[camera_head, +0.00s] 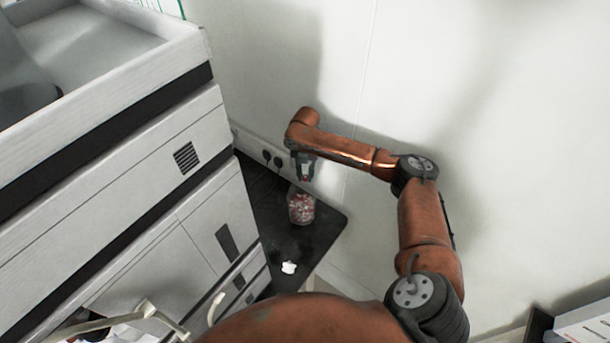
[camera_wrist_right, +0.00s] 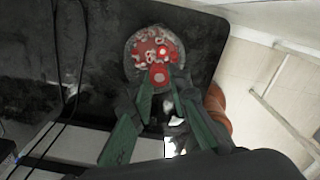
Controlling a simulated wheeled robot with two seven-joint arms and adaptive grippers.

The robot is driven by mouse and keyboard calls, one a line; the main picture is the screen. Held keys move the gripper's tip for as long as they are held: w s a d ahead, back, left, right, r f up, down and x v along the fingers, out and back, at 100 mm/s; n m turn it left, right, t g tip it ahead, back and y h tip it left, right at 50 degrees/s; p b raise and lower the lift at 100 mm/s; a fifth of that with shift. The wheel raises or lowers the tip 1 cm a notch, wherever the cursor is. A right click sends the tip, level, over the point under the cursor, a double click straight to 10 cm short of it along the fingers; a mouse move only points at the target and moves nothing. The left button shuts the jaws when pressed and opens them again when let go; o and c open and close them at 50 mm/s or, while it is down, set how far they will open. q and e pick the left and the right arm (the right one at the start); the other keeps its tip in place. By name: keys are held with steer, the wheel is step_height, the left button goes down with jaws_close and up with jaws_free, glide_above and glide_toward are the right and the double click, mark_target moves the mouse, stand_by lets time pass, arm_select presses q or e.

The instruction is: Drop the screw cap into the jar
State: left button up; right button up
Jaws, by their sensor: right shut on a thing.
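The clear jar (camera_head: 301,210), with red and whitish pieces inside, stands upright on a small dark table. In the right wrist view, I look down on the jar (camera_wrist_right: 136,52) and its contents. My right gripper (camera_head: 304,178) is above the jar, pointing down. In the wrist view, its green fingers (camera_wrist_right: 160,84) are shut on the red screw cap (camera_wrist_right: 159,75). The cap appears over the near part of the jar's mouth; its exact height above the rim is hard to tell. My left gripper is not in view.
The dark table (camera_head: 275,220) stands against the wall beside a large white cabinet (camera_head: 130,170). A small white object (camera_head: 288,268) lies near the table's front edge. Black plugs and cables (camera_head: 272,160) are at the wall behind.

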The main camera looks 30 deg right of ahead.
mark_target(305, 177)
steer(key=shift+f, duration=0.45)
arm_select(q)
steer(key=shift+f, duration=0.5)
arm_select(e)
steer(key=shift+r, duration=0.1)
steer(key=o, duration=0.7)
steer(key=shift+o, duration=0.2)
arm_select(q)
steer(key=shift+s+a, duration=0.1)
arm_select(e)
steer(key=shift+r, duration=0.1)
step_height(305, 177, up, 12)
